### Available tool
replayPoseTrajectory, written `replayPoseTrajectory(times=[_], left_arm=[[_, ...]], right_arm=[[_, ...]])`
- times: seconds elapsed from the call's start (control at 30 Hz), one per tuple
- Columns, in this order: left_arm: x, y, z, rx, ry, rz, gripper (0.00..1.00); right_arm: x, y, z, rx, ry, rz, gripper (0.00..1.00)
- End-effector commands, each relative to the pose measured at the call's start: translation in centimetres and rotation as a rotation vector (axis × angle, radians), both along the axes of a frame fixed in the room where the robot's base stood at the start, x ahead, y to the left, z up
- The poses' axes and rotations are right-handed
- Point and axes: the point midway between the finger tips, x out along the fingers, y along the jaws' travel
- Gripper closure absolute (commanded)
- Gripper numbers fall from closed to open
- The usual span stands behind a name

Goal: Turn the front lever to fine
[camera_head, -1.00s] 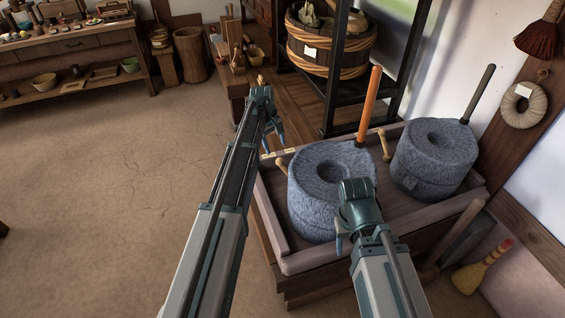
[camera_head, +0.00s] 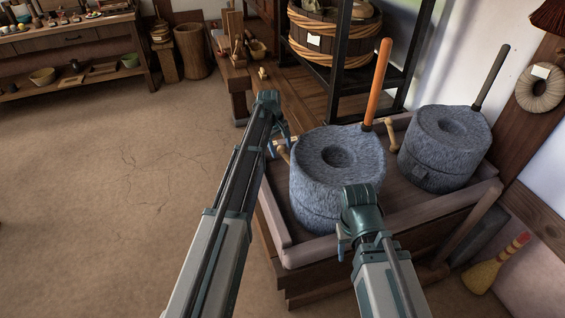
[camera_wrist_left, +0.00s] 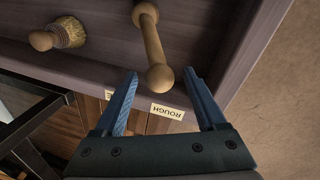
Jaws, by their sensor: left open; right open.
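A pale wooden lever with a rounded knob end (camera_wrist_left: 155,50) shows in the left wrist view, beside the nearer grey stone quern (camera_head: 338,175) in the head view. A label reading ROUGH (camera_wrist_left: 167,112) lies just past its knob. A second label (camera_wrist_left: 109,95) is mostly hidden by a finger; only its last letter, E, shows. My left gripper (camera_wrist_left: 160,75) is open, with the knob between its fingertips in the picture; I cannot tell whether they touch it. In the head view the left gripper (camera_head: 281,132) is at the tray's left edge. My right gripper (camera_head: 343,242) is open and empty in front of the nearer quern.
A second quern (camera_head: 443,145) stands behind to the right, with another wooden lever (camera_head: 391,135) beside it. An orange handle (camera_head: 378,82) rises from the nearer quern. The wooden tray's rim (camera_head: 335,247) surrounds both. A black shelf frame (camera_head: 341,70) stands behind. The floor at left is clear.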

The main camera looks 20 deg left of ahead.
Motion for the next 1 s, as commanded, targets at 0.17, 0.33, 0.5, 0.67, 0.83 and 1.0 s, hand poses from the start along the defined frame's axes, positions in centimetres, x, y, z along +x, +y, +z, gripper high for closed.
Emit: replayPoseTrajectory(times=[0.17,0.33,0.5,0.67,0.83,1.0], left_arm=[[0.4,-0.3,-3.1,0.0,0.0,-0.001,0.27],[0.6,-0.5,-4.3,0.0,0.0,-0.001,0.27],[0.7,-0.6,-4.3,0.0,0.0,0.0,0.27],[0.7,-0.6,-4.3,0.0,0.0,0.0,0.27],[0.6,-0.5,-4.3,0.0,0.0,0.0,0.57],[0.6,-0.5,-4.3,0.0,0.0,0.0,0.88]], right_arm=[[0.0,-0.1,-3.1,-0.005,-0.002,0.001,0.5],[0.1,-0.1,-4.3,-0.007,-0.002,0.002,0.5],[0.1,-0.2,-4.3,-0.007,-0.003,0.003,0.5],[0.1,-0.2,-4.3,-0.008,-0.002,0.002,0.5],[0.1,-0.2,-4.3,-0.008,-0.002,0.002,0.5],[0.1,-0.2,-4.3,-0.008,-0.002,0.002,0.5]])
